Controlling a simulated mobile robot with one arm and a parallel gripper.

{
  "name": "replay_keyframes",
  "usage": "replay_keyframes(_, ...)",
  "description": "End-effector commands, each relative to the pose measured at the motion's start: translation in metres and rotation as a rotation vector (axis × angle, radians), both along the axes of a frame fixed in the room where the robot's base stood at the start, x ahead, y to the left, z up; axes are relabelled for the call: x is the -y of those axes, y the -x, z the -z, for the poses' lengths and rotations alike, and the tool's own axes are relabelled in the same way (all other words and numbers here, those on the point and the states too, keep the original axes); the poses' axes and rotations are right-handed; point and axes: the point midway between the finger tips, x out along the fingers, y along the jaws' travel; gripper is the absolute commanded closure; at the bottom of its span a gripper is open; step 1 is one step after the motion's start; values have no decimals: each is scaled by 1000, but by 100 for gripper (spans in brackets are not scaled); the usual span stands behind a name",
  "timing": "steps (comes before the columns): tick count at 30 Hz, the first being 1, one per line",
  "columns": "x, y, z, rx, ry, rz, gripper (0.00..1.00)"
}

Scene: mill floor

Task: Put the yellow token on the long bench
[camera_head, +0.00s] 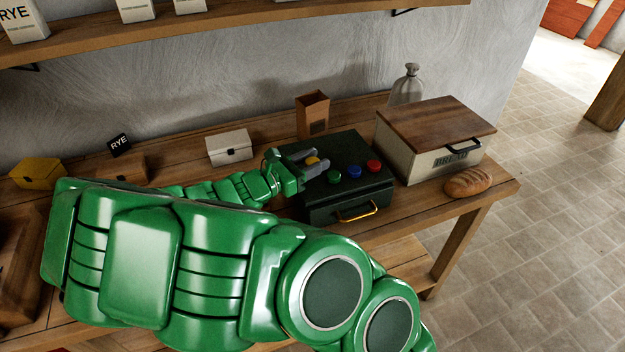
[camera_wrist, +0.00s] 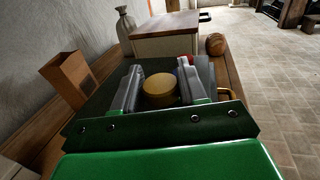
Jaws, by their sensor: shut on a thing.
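The yellow token (camera_head: 312,161) is between the fingers of my gripper (camera_head: 307,160), which is shut on it. In the wrist view the round token (camera_wrist: 160,88) shows between the two grey fingers (camera_wrist: 158,86). It is over the top of a dark green box (camera_head: 350,205); I cannot tell whether it touches the lid. A green token (camera_head: 334,177), a blue token (camera_head: 354,171) and a red token (camera_head: 374,166) lie in a row on that lid. The long wooden bench (camera_head: 425,212) runs along the wall under the box. My arm hides much of its left part.
A bread bin (camera_head: 428,160) and a loaf (camera_head: 467,182) stand at the bench's right end, with a grey sack (camera_head: 407,86) behind. A paper bag (camera_head: 312,115), a white box (camera_head: 229,147) and a yellow box (camera_head: 36,173) stand along the back. A shelf (camera_head: 230,20) hangs above.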

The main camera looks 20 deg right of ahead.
Motion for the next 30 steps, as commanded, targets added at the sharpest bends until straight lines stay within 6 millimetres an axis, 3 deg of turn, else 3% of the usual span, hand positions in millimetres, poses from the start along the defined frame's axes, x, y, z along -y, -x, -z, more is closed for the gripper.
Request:
replay_keyframes(3,0,0,14,-4,1,0,86)
replay_keyframes(14,0,0,29,-2,1,-1,86)
replay_keyframes(23,0,0,57,-3,1,-1,86)
replay_keyframes(30,0,0,60,0,0,-1,86)
